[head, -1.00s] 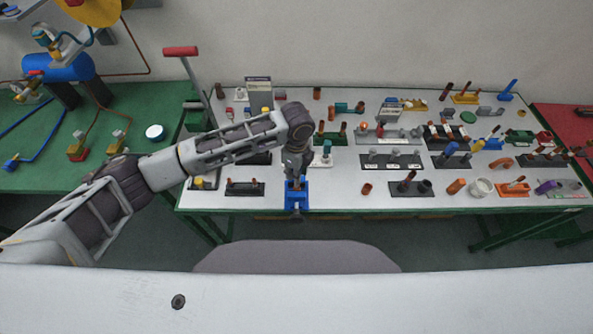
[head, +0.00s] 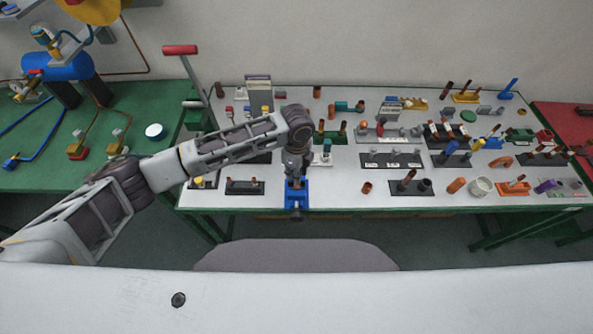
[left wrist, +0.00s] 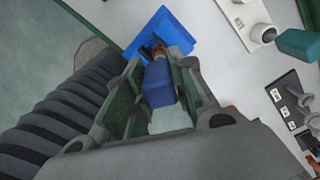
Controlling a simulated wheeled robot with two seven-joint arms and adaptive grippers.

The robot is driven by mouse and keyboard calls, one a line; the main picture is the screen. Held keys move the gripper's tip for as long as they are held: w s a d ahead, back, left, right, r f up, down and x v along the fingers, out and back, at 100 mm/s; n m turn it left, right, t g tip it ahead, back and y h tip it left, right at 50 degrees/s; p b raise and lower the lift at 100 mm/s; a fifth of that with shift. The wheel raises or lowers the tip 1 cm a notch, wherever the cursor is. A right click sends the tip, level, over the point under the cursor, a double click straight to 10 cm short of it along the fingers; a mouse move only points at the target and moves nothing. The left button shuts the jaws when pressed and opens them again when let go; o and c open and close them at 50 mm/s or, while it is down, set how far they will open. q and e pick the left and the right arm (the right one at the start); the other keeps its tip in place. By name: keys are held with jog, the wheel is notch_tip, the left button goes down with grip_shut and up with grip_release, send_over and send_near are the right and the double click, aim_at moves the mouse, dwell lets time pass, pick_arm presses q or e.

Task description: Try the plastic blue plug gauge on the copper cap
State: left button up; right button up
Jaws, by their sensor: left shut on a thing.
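My left gripper (head: 296,177) is low over the blue holder (head: 296,200) at the front edge of the white table. In the left wrist view its green-lined fingers (left wrist: 158,88) are shut on the plastic blue plug gauge (left wrist: 160,82). The copper cap (left wrist: 148,51) shows just beyond the gauge, against the blue holder (left wrist: 170,33). The gauge overlaps the cap in this view, so I cannot tell whether its tip is inside the cap or only close to it. My right gripper is not in view.
A dark rack (head: 246,188) stands left of the holder. A loose copper ring (head: 367,187) and a dark stand (head: 412,190) lie to its right. Several other fittings and racks crowd the table behind.

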pick_arm(q)
jog(key=shift+f, duration=0.8)
jog(key=shift+r, duration=0.15)
dwell(0.6)
jog(key=shift+r, duration=1.25)
jog(key=shift+r, duration=2)
jog(key=shift+w, duration=0.1)
